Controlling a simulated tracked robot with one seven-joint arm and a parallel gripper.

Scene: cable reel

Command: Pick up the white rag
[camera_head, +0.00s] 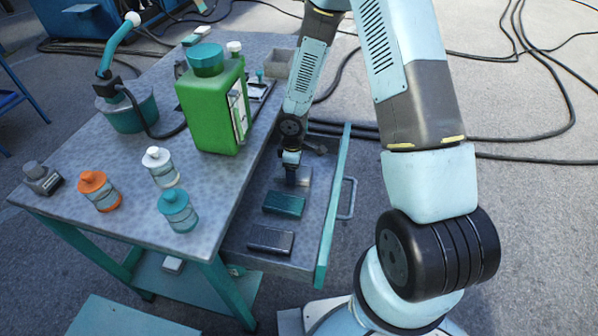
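My gripper (292,172) points down into the open drawer (240,235) of the workbench. It is over or at a pale grey-white folded piece (304,176), which may be the white rag; my gripper partly hides it. I cannot tell whether the fingers touch it or are open or shut. A small whitish item (172,265) also rests on the bench's lower shelf.
The drawer's teal front with its handle (347,199) stands right of my gripper. On the bench top (85,150) are a green jug (208,110), a teal pot with a spout (127,105), and several small bottles. Black cables lie on the floor.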

